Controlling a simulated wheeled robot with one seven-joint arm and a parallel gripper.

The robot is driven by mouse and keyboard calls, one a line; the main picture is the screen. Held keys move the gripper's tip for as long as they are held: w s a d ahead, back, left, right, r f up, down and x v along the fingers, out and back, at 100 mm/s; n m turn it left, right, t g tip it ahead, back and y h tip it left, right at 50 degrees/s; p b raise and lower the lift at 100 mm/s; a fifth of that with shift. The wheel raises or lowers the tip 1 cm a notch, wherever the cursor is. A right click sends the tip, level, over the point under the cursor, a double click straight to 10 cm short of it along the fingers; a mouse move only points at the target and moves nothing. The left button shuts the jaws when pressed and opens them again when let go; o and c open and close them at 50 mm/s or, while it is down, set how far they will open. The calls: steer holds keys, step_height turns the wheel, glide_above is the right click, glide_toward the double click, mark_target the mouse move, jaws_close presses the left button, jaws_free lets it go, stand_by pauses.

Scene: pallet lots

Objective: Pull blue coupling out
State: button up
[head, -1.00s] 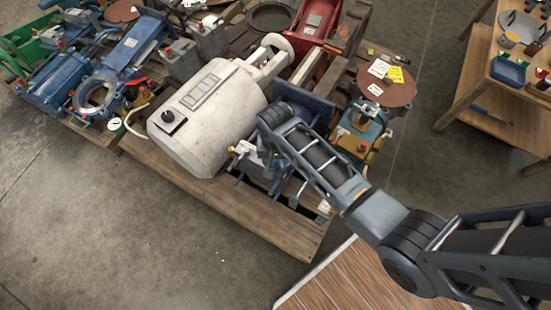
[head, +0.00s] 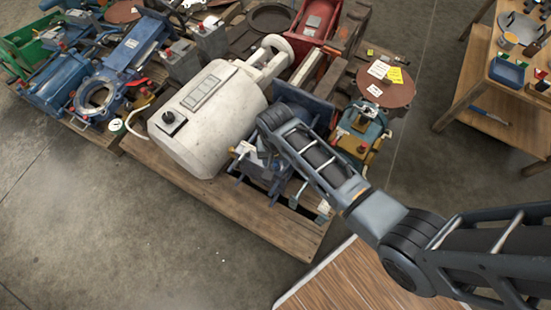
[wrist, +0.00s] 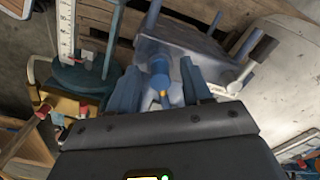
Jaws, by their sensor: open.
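A blue machine (head: 262,172) with thin rods stands at the pallet's near edge, beside the large white tank, partly hidden by my arm. It also shows in the wrist view (wrist: 185,48), ahead of my gripper. A small rounded blue piece (wrist: 160,66), which looks like the blue coupling, sticks out from it towards me, with a yellow spot below. My gripper (wrist: 159,72) is open, one finger on each side of this piece. I cannot tell whether the fingers touch it. In the head view my arm and the machine hide the fingers.
The white tank (head: 210,115) is close beside the blue machine. A teal and yellow device (head: 360,130) and a brown disc (head: 386,84) stand on the other side. The wooden pallet (head: 225,205) has bare boards in front. The concrete floor (head: 120,230) is clear at lower left.

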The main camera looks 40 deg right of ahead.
steer(key=shift+c, duration=0.3)
stand_by(0.5)
jaws_close()
stand_by(0.4)
steer(key=shift+r+p, duration=0.2)
steer(key=shift+p, duration=0.25)
steer(key=shift+r+p, duration=2.85)
steer(key=shift+p, duration=0.25)
